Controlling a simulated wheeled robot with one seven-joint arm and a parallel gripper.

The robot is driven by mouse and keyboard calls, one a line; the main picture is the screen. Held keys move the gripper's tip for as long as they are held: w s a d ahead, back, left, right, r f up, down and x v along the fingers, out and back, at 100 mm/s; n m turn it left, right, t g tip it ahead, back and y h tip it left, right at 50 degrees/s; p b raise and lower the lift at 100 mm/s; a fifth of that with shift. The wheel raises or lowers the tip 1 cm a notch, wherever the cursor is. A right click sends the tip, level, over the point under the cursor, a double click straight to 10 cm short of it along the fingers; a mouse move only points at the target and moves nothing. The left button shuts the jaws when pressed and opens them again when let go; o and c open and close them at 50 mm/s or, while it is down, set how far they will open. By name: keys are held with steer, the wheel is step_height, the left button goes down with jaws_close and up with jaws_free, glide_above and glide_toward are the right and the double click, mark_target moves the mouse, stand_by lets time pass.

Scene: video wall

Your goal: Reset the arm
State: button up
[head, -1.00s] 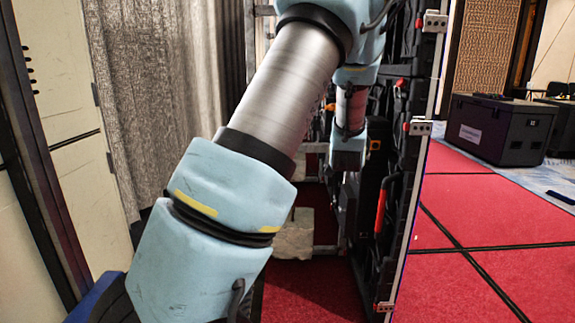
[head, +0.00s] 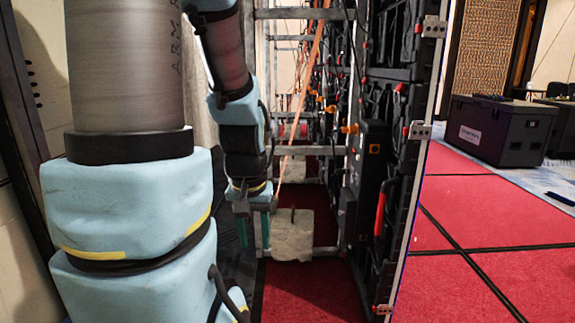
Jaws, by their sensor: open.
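My arm, in light blue covers and grey metal tubes, fills the left of the head view. It rises along the left edge and its forearm comes back down near the middle. My gripper (head: 254,234) hangs at its end with the fingers pointing down. Its two teal fingers stand apart and nothing shows between them. It appears in front of a pale block (head: 292,240) low in the passage; I cannot tell the distance between them.
The back of the video wall (head: 385,150), with black frames, cables and red and orange latches, stands right of my gripper. Metal rungs (head: 300,14) cross the passage. A black case (head: 500,130) stands at far right. Red carpet (head: 490,200) lies open at right.

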step_height(320, 180, up, 23)
steer(key=p, duration=2.1)
steer(key=shift+f, duration=0.2)
